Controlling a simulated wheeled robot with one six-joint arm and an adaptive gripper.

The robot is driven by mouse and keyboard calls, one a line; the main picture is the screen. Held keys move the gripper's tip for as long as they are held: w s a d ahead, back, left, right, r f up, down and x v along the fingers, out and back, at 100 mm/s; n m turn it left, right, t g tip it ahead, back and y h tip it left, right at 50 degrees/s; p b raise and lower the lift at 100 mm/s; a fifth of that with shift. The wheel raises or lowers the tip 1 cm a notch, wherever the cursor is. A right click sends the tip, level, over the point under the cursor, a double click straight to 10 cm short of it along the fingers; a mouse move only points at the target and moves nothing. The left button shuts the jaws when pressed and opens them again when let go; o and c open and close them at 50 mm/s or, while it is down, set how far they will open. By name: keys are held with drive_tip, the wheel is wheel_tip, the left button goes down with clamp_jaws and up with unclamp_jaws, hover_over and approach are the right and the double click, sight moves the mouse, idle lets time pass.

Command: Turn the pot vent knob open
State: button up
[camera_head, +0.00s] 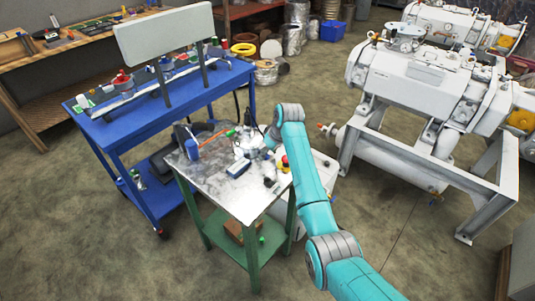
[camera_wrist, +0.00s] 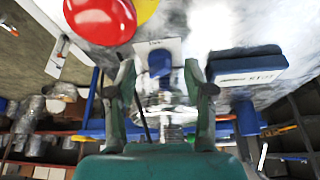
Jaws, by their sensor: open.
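In the wrist view my gripper (camera_wrist: 160,85) is open, with its two dark green fingers apart. A small blue knob (camera_wrist: 160,62) with a white label behind it shows in the gap near the fingertips; I take it for the vent knob. I cannot tell whether either finger touches it. Shiny metal of the pot (camera_wrist: 165,105) shows between the fingers. In the head view the metal pot (camera_head: 243,141) stands on the small grey-topped table (camera_head: 238,196). My gripper is too small and hidden there to make out.
A red button (camera_wrist: 100,18) and a larger blue labelled part (camera_wrist: 246,72) lie close on either side of the fingers. The table also carries a blue container (camera_head: 192,149). A blue bench (camera_head: 150,105) stands behind left, a large white machine (camera_head: 420,80) at right.

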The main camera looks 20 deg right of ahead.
drive_tip(key=shift+w+a+f, duration=0.1)
drive_tip(key=shift+w+f, duration=0.1)
drive_tip(key=shift+f, duration=0.35)
clamp_jaws()
drive_tip(key=shift+m, duration=0.4)
drive_tip(key=shift+s+a+m+h, duration=0.15)
drive_tip(key=shift+m+h, duration=0.4)
drive_tip(key=shift+m, duration=0.7)
drive_tip(key=shift+w+a+m+h, duration=0.1)
drive_tip(key=shift+m+h, duration=0.45)
drive_tip(key=shift+m, duration=0.7)
